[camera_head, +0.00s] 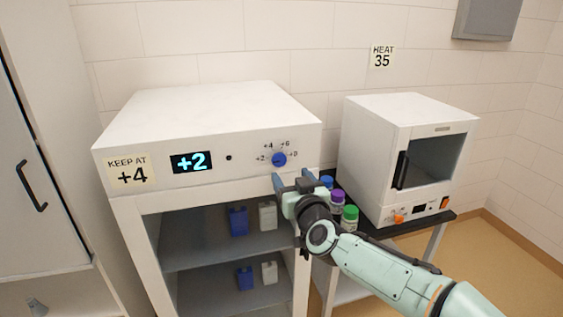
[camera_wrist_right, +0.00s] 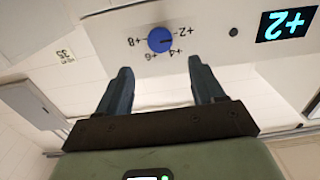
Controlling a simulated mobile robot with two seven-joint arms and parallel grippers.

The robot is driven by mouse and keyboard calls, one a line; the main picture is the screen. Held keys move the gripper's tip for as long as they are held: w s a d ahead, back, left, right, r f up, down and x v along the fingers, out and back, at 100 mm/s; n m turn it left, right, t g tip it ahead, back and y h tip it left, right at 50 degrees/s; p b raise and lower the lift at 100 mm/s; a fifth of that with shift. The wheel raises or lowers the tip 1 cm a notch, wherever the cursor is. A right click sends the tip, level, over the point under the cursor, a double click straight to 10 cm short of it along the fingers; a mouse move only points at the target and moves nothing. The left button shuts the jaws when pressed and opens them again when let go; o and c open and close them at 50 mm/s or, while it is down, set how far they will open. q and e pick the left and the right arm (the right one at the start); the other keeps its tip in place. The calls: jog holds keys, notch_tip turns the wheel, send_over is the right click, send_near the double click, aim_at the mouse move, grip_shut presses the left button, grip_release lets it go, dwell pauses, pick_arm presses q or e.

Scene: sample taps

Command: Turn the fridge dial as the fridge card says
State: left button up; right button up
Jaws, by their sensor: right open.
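The white fridge (camera_head: 210,118) stands left of centre with an open, shelved front. Its card (camera_head: 131,172) reads "KEEP AT +4", and its lit display (camera_head: 192,162) reads +2. The blue dial (camera_head: 279,159) sits on the panel's right, with marks +2, +4, +6 and +8 around it. In the right wrist view the dial (camera_wrist_right: 160,40) appears upside down, its dark pointer line towards +2. My right gripper (camera_head: 294,176) is open and empty, just below and in front of the dial. In the wrist view its fingers (camera_wrist_right: 160,66) are apart, and the dial lies beyond their tips, untouched. My left gripper is not in view.
A white oven-like device (camera_head: 382,160) stands on a dark-topped table at right, with a "HEAT 35" card (camera_head: 382,57) on the wall above. Small capped bottles (camera_head: 350,217) stand beside it, near my right gripper. Blue and white containers (camera_head: 238,220) sit on the fridge shelves.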

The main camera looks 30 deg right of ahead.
aim_at(280, 160)
jog(key=p+x, duration=0.1)
jog(key=x, duration=0.8)
jog(key=shift+w, duration=0.2)
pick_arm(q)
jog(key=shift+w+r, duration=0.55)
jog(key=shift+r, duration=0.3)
pick_arm(e)
jog(key=c, duration=1)
